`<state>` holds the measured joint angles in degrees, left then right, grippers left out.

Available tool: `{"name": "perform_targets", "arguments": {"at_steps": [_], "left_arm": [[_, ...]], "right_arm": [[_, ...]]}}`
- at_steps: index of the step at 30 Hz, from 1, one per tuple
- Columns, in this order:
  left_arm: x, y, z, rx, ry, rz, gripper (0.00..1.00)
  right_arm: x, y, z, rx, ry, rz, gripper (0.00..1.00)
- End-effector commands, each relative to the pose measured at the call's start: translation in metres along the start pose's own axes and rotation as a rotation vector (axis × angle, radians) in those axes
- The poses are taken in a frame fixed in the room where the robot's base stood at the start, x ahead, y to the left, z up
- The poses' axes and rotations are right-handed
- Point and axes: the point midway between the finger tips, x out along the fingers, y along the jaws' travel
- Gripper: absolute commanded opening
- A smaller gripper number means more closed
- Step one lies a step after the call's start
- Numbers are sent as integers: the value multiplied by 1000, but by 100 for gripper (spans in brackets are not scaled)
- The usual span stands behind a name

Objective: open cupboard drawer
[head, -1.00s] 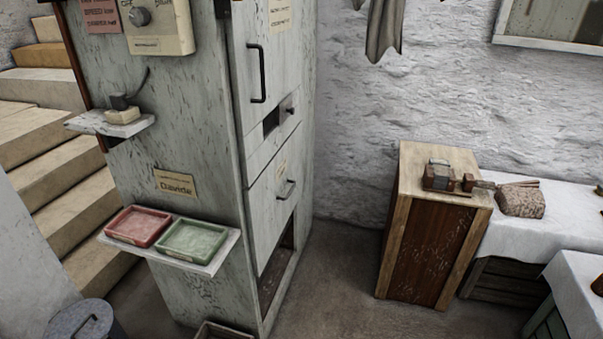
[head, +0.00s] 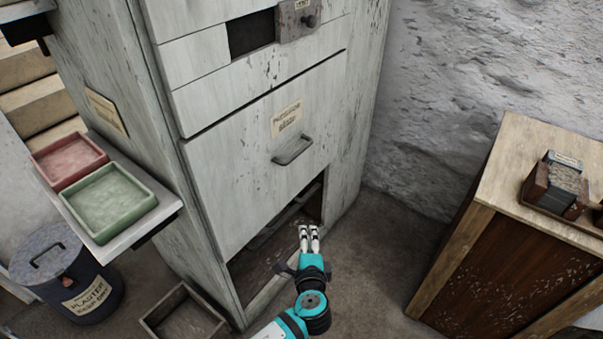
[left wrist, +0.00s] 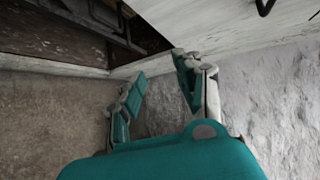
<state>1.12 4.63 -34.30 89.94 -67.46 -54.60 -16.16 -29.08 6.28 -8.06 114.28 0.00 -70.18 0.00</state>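The cupboard (head: 225,88) is tall, pale grey and worn. Its large lower front panel (head: 225,185), which looks like the drawer front, carries a paper label (head: 286,118) and a dark bar handle (head: 293,150). This panel looks closed. My left gripper (head: 309,232) is below and slightly right of the handle, in front of the dark opening under the panel, apart from the handle. In the left wrist view its fingers (left wrist: 160,75) are spread with nothing between them. Part of a dark handle (left wrist: 265,7) shows at the top edge there. My right gripper is not in view.
A shelf with a red tray (head: 68,163) and a green tray (head: 108,203) juts from the cupboard's left side. A plaster bin (head: 65,270) and an open box (head: 160,325) stand below. A wooden cabinet (head: 560,165) stands right; floor between is clear.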

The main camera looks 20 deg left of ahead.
Motion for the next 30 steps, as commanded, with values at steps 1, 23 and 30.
{"name": "perform_targets", "arguments": {"at_steps": [1,23,30], "left_arm": [[-2,-23,-4,8,-23,-100,34],[26,-153,18,8,-144,-393,34],[75,-172,25,8,-142,-391,34]], "right_arm": [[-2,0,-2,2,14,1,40],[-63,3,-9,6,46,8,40],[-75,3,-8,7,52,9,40]]}}
